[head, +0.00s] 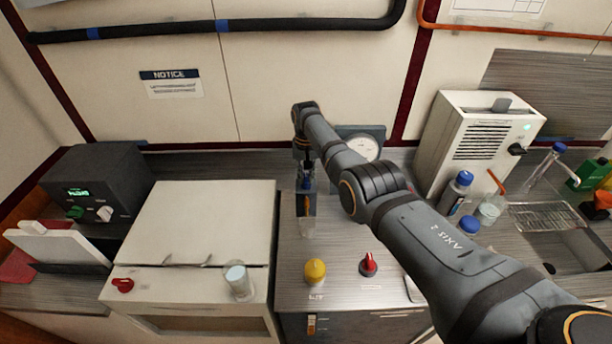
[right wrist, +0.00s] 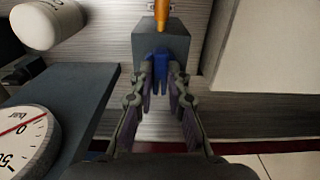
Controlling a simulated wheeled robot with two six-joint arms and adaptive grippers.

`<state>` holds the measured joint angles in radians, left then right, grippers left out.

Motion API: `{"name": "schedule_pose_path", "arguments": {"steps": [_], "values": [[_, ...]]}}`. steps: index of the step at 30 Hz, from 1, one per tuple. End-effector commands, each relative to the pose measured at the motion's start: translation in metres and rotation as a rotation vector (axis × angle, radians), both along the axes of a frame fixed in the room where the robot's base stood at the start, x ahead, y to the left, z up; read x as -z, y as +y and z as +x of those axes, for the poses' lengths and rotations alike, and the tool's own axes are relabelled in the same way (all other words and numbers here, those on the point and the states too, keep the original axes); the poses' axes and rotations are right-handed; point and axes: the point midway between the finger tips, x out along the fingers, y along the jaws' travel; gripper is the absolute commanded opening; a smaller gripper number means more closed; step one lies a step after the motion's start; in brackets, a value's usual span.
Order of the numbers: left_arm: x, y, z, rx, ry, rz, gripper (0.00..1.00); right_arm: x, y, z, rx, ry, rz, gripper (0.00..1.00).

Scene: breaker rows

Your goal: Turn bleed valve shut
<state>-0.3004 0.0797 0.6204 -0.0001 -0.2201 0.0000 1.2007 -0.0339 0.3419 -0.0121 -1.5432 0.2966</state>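The pressure gauge (head: 362,147) stands at the back of the counter; its white dial with a red needle also shows at lower left in the right wrist view (right wrist: 24,140). A grey block (right wrist: 172,44) in the wrist view carries a small blue piece, seemingly a valve handle (right wrist: 161,68), with an orange part above it. My right gripper (right wrist: 162,82) has its fingertips on either side of the blue piece; I cannot tell whether they press on it. In the head view my right gripper (head: 306,188) points down, left of the gauge. My left gripper is not in view.
A yellow knob (head: 315,271) and a red knob (head: 368,264) stand on the counter in front. A white lidded box (head: 203,222) is to the left. A white instrument (head: 478,140), blue-capped bottles (head: 457,190) and a rack (head: 546,216) are to the right.

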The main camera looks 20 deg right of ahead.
Motion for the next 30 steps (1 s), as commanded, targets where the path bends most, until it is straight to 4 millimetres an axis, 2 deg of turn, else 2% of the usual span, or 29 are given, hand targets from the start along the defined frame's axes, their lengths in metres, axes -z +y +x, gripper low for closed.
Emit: {"name": "schedule_pose_path", "arguments": {"steps": [1, 5, 14, 17, 20, 27, 30], "values": [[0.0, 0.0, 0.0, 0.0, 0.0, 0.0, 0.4, -0.001, 0.0, 0.001, -0.001, -0.003, 0.0, 0.2], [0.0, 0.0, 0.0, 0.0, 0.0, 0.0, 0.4, -0.001, 0.0, 0.001, -0.001, -0.002, -0.001, 0.38], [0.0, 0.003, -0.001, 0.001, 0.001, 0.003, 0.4, -0.001, 0.0, 0.0, 0.0, -0.001, 0.0, 0.38], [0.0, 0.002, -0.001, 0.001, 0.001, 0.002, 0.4, -0.008, 0.0, 0.001, 0.0, -0.004, 0.0, 0.38], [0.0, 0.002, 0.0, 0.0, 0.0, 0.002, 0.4, -0.024, 0.0, 0.001, 0.0, -0.005, 0.001, 0.38], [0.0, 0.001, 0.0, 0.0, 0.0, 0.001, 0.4, -0.086, 0.0, 0.001, 0.0, -0.005, 0.0, 0.38], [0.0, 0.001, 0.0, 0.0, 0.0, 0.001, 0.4, -0.103, 0.0, 0.001, 0.0, -0.003, 0.0, 0.38]]}}
